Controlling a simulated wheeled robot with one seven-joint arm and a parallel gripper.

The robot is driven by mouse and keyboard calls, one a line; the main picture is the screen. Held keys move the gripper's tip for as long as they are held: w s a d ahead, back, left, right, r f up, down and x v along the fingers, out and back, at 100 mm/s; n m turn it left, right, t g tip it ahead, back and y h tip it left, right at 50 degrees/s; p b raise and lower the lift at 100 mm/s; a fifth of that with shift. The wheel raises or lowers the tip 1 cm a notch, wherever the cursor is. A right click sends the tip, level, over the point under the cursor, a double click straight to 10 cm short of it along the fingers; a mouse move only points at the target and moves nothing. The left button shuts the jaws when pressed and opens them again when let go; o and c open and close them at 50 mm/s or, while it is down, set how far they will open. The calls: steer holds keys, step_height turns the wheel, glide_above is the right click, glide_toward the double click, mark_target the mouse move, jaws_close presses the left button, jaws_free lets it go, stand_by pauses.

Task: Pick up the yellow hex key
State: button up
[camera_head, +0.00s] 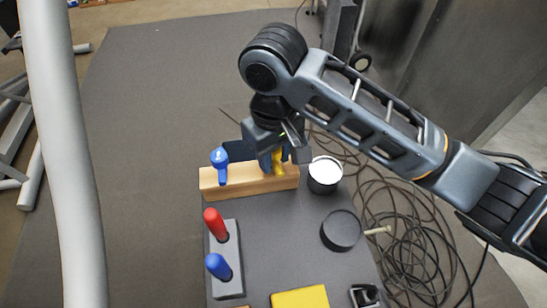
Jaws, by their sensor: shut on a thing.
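The yellow hex key (278,163) shows as a short yellow piece at the right part of a light wooden block (236,187) on the dark table. My gripper (273,158) is above that end of the block, pointing down, shut on the yellow hex key. The gripper hides much of the key, and I cannot tell whether its lower end is still in the block. A blue-handled tool (220,166) stands at the left part of the same block.
Right of the block is a dark can (325,175) with a white top. Nearer are a black round object (341,230), a grey holder (228,262) with red (215,223) and blue (218,266) handles, and a yellow box (300,298). Cables (415,235) lie on the floor at right.

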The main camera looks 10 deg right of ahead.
jaws_close()
step_height(320, 180, up, 10)
steer(key=shift+r+p, duration=0.1)
steer(key=shift+p, duration=0.8)
steer(key=shift+o, duration=1.6)
jaws_free()
jaws_close()
steer(key=shift+w, duration=0.1)
